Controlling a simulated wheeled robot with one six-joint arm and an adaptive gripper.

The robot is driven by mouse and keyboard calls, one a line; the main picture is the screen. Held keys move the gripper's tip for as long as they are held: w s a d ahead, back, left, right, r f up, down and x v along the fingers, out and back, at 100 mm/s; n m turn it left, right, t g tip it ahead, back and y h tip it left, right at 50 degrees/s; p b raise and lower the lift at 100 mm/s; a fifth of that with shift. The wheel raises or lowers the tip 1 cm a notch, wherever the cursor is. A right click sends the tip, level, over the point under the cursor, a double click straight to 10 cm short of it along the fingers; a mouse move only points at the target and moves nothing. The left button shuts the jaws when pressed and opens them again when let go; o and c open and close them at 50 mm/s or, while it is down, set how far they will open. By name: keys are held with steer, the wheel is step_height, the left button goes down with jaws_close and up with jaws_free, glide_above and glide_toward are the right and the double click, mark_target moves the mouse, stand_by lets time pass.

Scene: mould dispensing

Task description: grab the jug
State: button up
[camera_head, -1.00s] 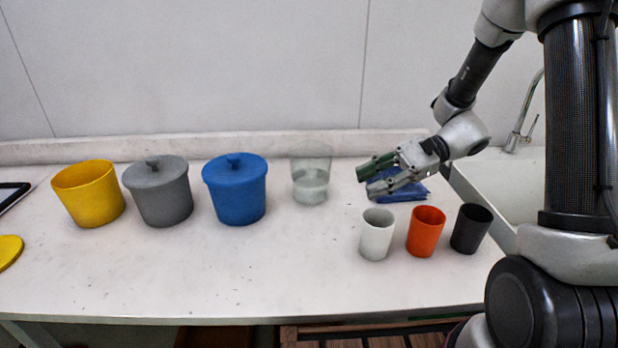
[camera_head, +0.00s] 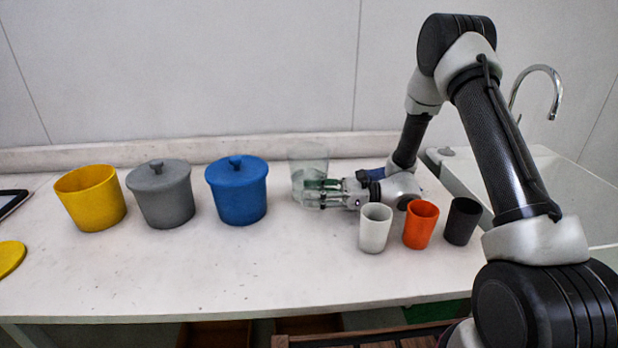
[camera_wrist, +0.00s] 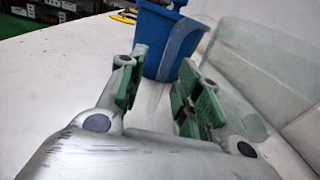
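The jug (camera_head: 308,157) is a clear, see-through vessel with some liquid in it, upright on the counter right of the blue pot. In the wrist view the jug (camera_wrist: 265,62) fills the right side, beyond my right finger. My gripper (camera_head: 313,191) is low over the counter, pointing left, and overlaps the jug's lower part in the head view.
The blue lidded pot (camera_head: 237,192) lies ahead of the fingers. A grey lidded pot (camera_head: 162,195) and yellow pot (camera_head: 91,199) stand farther left. White (camera_head: 375,229), orange (camera_head: 420,226) and black (camera_head: 462,222) cups stand close to my wrist.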

steer(key=shift+a, duration=0.2)
jaws_close()
steer(key=shift+r, duration=0.2)
